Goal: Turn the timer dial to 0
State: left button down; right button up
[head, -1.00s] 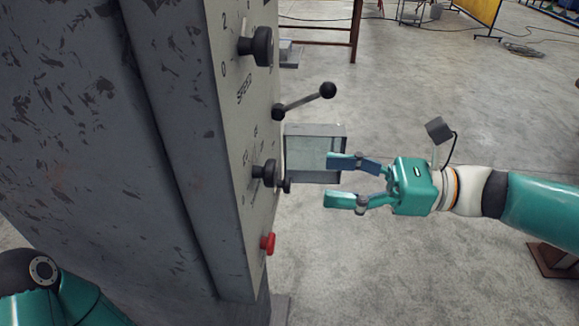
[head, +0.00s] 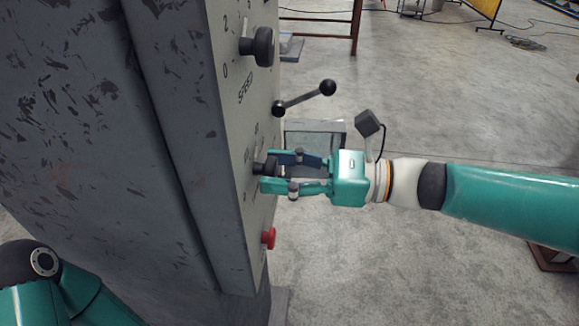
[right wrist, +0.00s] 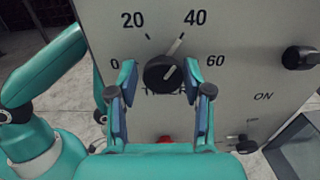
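The timer dial (right wrist: 163,73) is a round black knob on the grey panel, with 0, 20, 40 and 60 marked around it. Its light pointer mark leans up and right, roughly towards 40. It also shows in the head view (head: 264,168), partly hidden by my fingers. My right gripper (right wrist: 159,75) is open, with its fingertips on either side of the dial and small gaps apparent in the wrist view. It also shows in the head view (head: 266,172). The lettering under the dial is partly covered. My left gripper is out of view.
Above the dial on the panel are a speed knob (head: 262,46) and a lever with a black ball (head: 327,87). A red button (head: 268,238) sits below. A grey box (head: 318,132) stands out behind my gripper.

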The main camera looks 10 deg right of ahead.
jog(key=c, duration=0.5)
jog(key=shift+w+d, duration=0.1)
jog(key=shift+d, duration=0.4)
jog(key=shift+c, duration=0.9)
jog(key=shift+s+a, duration=0.2)
jog(key=shift+o, duration=0.2)
jog(key=shift+a+f+n+b, duration=0.2)
jog(key=shift+n+b, duration=0.4)
jog(key=shift+b, duration=0.25)
jog(key=shift+s+a+f+n+b, duration=0.1)
jog(key=shift+f+n+b, duration=0.05)
jog(key=shift+n+b, duration=3.95)
jog(key=shift+w+a+f+n+b, duration=0.1)
jog(key=shift+n+b, duration=3.65)
jog(key=shift+b, duration=0.5)
jog(key=shift+s+a+f+n+b, duration=0.1)
jog(key=shift+f+n+b, duration=0.05)
jog(key=shift+n+b, duration=3.95)
jog(key=shift+d+r, duration=0.1)
jog(key=shift+r, duration=0.05)
